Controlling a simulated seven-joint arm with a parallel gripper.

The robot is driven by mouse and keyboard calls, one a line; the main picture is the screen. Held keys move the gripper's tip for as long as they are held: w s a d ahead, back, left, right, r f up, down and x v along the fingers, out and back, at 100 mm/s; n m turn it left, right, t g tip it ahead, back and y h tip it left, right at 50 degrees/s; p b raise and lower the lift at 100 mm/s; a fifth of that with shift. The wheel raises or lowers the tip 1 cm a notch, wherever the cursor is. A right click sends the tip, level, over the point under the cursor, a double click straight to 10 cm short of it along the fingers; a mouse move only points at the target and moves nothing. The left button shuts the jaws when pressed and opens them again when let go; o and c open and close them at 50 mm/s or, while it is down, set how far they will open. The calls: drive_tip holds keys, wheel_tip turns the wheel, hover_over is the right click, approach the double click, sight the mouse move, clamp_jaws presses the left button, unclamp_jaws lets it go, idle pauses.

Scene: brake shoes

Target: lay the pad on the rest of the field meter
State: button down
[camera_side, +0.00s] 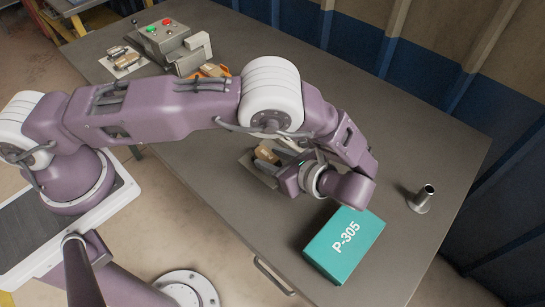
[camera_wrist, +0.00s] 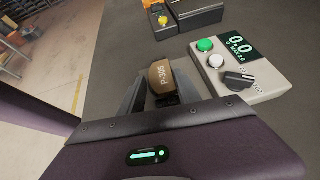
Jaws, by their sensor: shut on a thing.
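In the wrist view, my gripper (camera_wrist: 163,92) is shut on a brown pad (camera_wrist: 160,73) with "P-305" printed on it. The fingers stand on either side of the pad. The field meter (camera_wrist: 262,88) lies to the right of the pad, with a dark display reading 0.0, a green button, a white round part and a black knob. The pad is apart from the meter in the picture; its height above the table is hard to tell. In the side view, the pad (camera_side: 266,154) shows at my fingers, and my arm hides much of the area around it.
A teal box (camera_side: 345,243) marked P-305 stands near the front edge. A metal cylinder (camera_side: 421,200) stands to the right. A grey control box (camera_side: 165,39) with green and red buttons is at the back left, near small brown pieces (camera_side: 123,57).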

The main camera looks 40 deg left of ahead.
drive_tip(key=shift+f, duration=0.25)
drive_tip(key=c, duration=0.8)
unclamp_jaws()
drive_tip(key=shift+o, duration=0.2)
